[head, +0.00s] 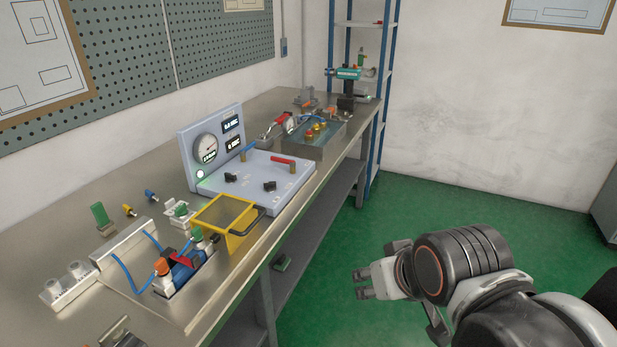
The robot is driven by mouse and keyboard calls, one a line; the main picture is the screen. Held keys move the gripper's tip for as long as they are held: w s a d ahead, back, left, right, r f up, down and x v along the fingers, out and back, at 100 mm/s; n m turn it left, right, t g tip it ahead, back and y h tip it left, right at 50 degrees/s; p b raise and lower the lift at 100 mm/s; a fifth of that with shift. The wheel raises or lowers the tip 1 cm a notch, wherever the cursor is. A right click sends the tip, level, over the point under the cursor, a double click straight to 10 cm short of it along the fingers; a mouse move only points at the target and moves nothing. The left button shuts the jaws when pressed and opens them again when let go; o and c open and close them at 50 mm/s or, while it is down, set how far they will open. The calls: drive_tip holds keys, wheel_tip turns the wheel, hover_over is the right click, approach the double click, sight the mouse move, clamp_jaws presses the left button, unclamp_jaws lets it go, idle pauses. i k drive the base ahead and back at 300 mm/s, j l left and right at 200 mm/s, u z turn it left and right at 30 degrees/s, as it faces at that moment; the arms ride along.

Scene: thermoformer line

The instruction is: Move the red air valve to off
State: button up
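The control panel (255,187) is a pale blue-grey sloped box on the steel bench, left of centre in the head view. A red lever handle (282,161), which looks like the red air valve, sits near its far right corner on a short brass-coloured stem. The handle points left from the stem, roughly level; the labels near it are too small to read. My gripper (366,282) is in the air right of the bench, over the green floor, well apart from the lever. It holds nothing that I can see, and its finger opening is unclear.
A blue lever (248,150) and two black knobs share the panel, below an upright gauge (206,148). A yellow-framed box (224,214) stands in front. A water tank (313,136) with a red-handled part beside it lies behind. The floor right of the bench is clear.

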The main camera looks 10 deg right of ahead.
sight(292, 163)
drive_tip(key=i+l+u, duration=0.15)
drive_tip(key=i, duration=0.4)
drive_tip(key=i+l+u, duration=0.2)
drive_tip(key=i, duration=0.4)
drive_tip(key=j, duration=0.1)
